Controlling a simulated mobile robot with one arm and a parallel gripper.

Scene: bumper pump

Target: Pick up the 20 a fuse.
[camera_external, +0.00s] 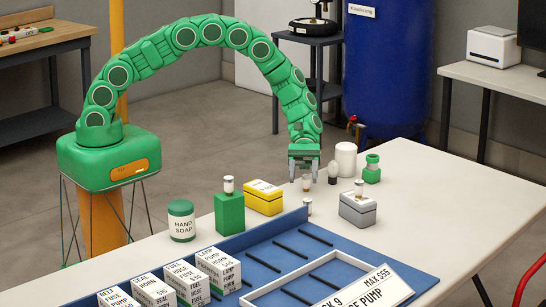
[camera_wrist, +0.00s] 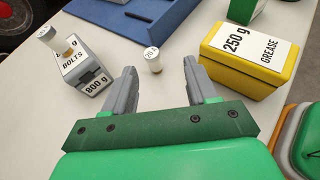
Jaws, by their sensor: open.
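My gripper (camera_external: 304,178) points down over the white table, its jaws open and empty. In the wrist view, a small white fuse (camera_wrist: 153,60) with a tan lower part stands upright between and beyond the fingertips. Its label is too small to read surely, perhaps 20 A.
The yellow grease box (camera_external: 263,198) stands left of my gripper. A green block (camera_external: 229,213) bears another white-topped piece. A dark-topped piece (camera_external: 332,172), white cylinder (camera_external: 346,159) and green part (camera_external: 372,169) stand right. The blue tray (camera_external: 270,236) lies in front.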

